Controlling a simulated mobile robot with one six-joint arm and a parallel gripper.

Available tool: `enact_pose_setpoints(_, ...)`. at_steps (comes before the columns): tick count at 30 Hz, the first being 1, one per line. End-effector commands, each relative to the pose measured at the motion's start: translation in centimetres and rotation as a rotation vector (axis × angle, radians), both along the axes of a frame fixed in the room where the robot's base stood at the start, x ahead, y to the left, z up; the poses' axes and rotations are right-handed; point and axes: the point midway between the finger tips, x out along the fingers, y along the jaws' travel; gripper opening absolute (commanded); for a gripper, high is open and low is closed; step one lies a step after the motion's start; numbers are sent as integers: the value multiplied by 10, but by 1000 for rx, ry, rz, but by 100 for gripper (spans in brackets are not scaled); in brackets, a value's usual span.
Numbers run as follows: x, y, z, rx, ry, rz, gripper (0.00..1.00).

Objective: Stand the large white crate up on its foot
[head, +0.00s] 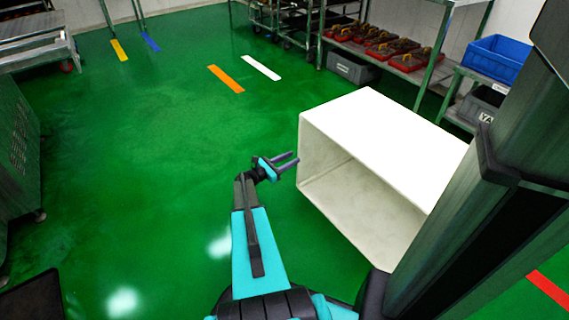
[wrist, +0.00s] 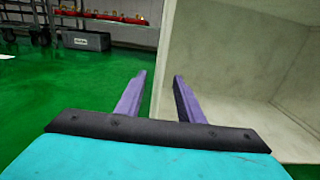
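The large white crate (head: 385,135) lies on its side on the green floor in the head view, right of centre. Its open mouth faces toward me and to the lower left, and its pale inside shows. Part of its right side is hidden behind my own dark column. My gripper (head: 296,160) is just left of the crate's near left edge, with its purple fingers pointing at it. The crate (wrist: 240,70) fills the right side there. Whether a finger touches it I cannot tell.
A metal shelf with red trays (head: 408,62) stands behind the crate, with a grey bin (head: 352,68) under it. A blue bin (head: 495,58) is at the far right. A metal cabinet (head: 18,150) stands at the left. The green floor (head: 130,150) between is clear.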

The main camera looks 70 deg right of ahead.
Motion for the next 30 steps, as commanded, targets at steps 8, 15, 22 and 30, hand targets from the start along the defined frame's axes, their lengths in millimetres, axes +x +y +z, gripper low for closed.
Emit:
enact_pose_setpoints(8, -24, -39, 1, 0, 0, -2, 34)
enact_pose_setpoints(15, -35, -56, 0, 0, 0, -1, 34)
enact_pose_setpoints(22, -37, -58, 0, 0, 0, 0, 34)
enact_pose_setpoints(30, -37, -58, 0, 0, 0, 0, 11)
